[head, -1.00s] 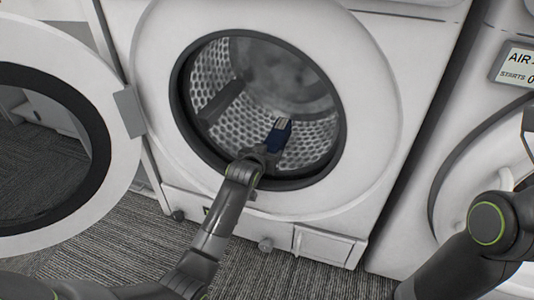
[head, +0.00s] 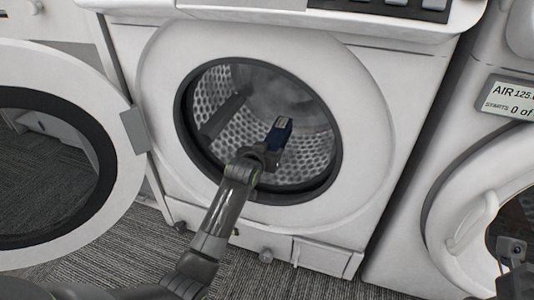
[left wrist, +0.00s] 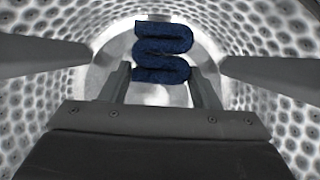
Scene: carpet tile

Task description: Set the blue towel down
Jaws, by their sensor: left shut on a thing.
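The blue towel (head: 280,133) is a small dark blue folded bundle inside the open drum of the middle machine (head: 225,97). My left gripper (head: 271,153) reaches through the round opening and is shut on the towel. In the left wrist view the towel (left wrist: 162,50) shows its stacked folds between the two fingertips (left wrist: 160,85), with the perforated drum wall around it. Whether the towel touches the drum wall is unclear. Part of my right arm (head: 513,252) shows at the lower right edge; its fingers cannot be made out.
The machine's round door (head: 128,185) stands open at the left. The dark opening rim (head: 180,110) surrounds my left arm. Another machine (head: 430,175) with a display (head: 508,102) stands close on the right. Grey carpet (head: 110,245) lies in front.

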